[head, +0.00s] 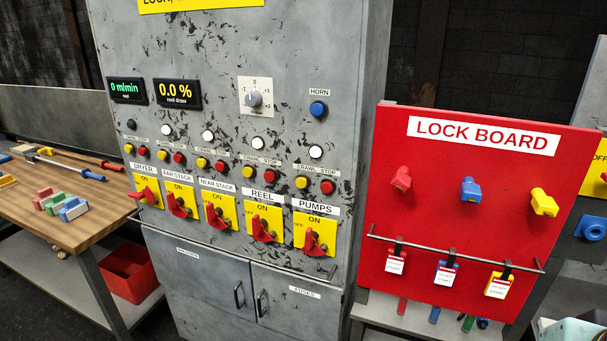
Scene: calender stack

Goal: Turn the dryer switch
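The dryer switch (147,194) is a red rotary handle on a yellow plate, under the label DRYER at the left end of a row on the grey cabinet. Its handle looks tilted, with one end toward the upper left; I cannot read its setting for certain. Beside it to the right are similar red switches for FAR STACK (178,206), NEAR STACK (214,216), REEL (262,230) and PUMPS (313,242). My gripper is not in view.
A wooden bench (100,222) with tools and coloured blocks stands left of the cabinet, with a red bin (130,274) below it. A red lock board (450,200) with padlocks and tags stands to the right. Cabinet door handles (239,294) project below the switches.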

